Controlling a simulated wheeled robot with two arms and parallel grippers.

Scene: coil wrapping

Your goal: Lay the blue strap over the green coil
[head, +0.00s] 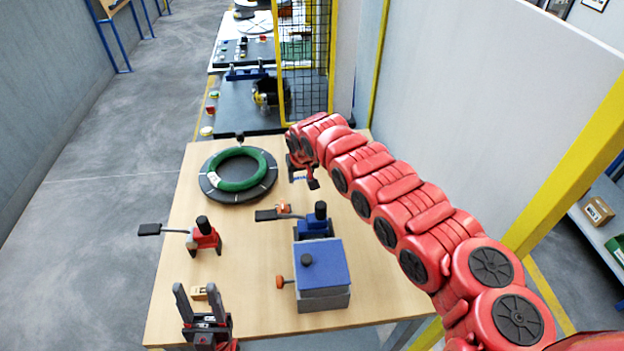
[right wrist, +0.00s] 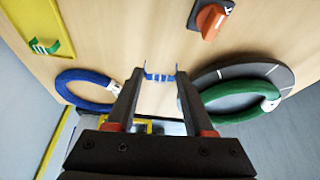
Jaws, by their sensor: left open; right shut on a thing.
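The green coil (head: 238,153) lies flat on a dark round plate (head: 210,188) at the back left of the table. Both also show at the right of the right wrist view, the coil (right wrist: 235,117) and the plate (right wrist: 280,75). My right gripper (head: 305,182) is to the right of the coil, apart from it. In the right wrist view it is shut on the blue strap (right wrist: 160,77), a short U-shaped piece between the fingertips (right wrist: 160,88). My left gripper (head: 197,290) is open and empty at the near left edge, fingers pointing up.
A red clamp (head: 205,236) with a black handle stands at the left. A blue-topped box (head: 320,265) with an orange knob stands mid-table. In the right wrist view a blue coil (right wrist: 70,98) and a yellow tray (right wrist: 30,25) holding a green strap (right wrist: 42,46) lie at the left.

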